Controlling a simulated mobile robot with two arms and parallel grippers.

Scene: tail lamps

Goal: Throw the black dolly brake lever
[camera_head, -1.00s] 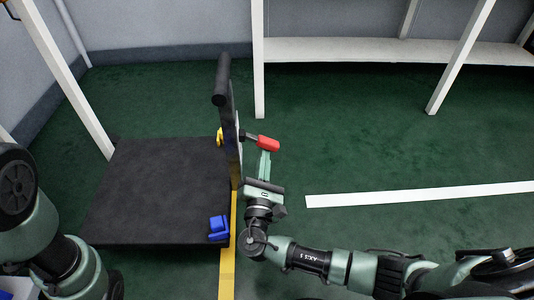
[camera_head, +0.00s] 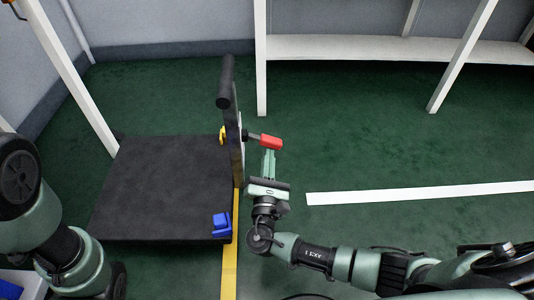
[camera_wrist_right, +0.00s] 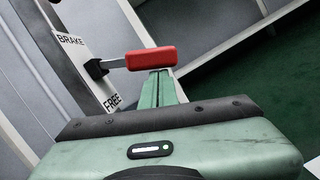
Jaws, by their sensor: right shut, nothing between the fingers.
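The black dolly (camera_head: 165,190) has a flat deck and an upright handle post (camera_head: 226,85) on its right side. Its brake lever has a red grip (camera_head: 271,142) on a short dark arm and sticks out to the right from the post. In the right wrist view the red grip (camera_wrist_right: 151,58) lies roughly level, from a black pivot (camera_wrist_right: 95,68) between the BRAKE label (camera_wrist_right: 70,39) and the FREE label (camera_wrist_right: 113,103). My right gripper (camera_head: 269,155) is shut and empty, its tips at the underside of the grip; contact is unclear. My left gripper is out of view.
A blue piece (camera_head: 221,223) sits at the deck's near right corner. A yellow floor line (camera_head: 230,262) runs beside the dolly. A white shelf frame (camera_head: 400,48) stands behind. Green floor right of the lever is clear, with a white line (camera_head: 420,194).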

